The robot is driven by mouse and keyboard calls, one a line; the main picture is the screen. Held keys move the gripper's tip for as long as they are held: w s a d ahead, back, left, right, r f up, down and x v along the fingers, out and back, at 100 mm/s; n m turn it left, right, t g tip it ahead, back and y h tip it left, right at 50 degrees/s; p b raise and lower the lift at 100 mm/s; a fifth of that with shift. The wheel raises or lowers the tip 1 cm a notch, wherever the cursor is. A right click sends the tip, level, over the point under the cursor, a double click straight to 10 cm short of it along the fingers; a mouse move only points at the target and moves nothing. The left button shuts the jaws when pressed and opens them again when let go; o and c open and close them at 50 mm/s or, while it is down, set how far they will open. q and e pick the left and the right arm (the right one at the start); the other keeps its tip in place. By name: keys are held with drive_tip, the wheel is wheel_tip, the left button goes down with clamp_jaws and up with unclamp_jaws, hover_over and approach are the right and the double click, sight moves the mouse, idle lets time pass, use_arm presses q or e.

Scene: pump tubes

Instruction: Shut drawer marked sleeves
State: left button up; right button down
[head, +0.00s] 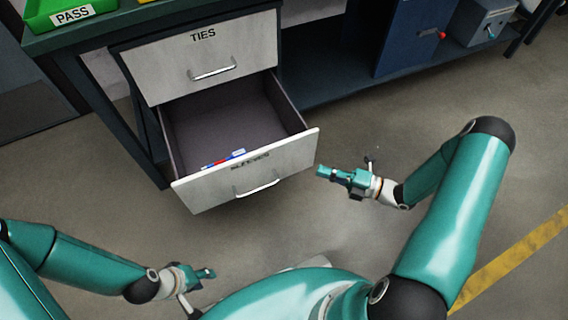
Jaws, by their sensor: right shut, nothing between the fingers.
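The drawer marked SLEEVES (215,190) is the lower one and stands pulled well out of its cabinet. Its pale front has a metal bar handle (258,188). A small blue, white and red item (224,159) lies inside near the front panel. My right gripper (322,172) is shut and empty, just to the right of the drawer front's right end; a narrow gap shows between them. My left gripper (210,272) is low in the picture, in front of and below the drawer, apart from it; its finger opening is too small to make out.
The drawer marked TIES (203,58) above is shut. A green PASS tray (68,10) sits on the bench top. A dark blue cabinet (412,40) and a grey box (485,22) stand at the back right.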

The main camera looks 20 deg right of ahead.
drive_tip(key=b, duration=0.2)
approach(275, 149)
drive_tip(key=shift+n, duration=0.3)
drive_tip(key=x, duration=0.5)
drive_tip(key=shift+s+a, duration=0.25)
drive_tip(key=shift+a, duration=0.25)
drive_tip(key=shift+w, duration=0.7)
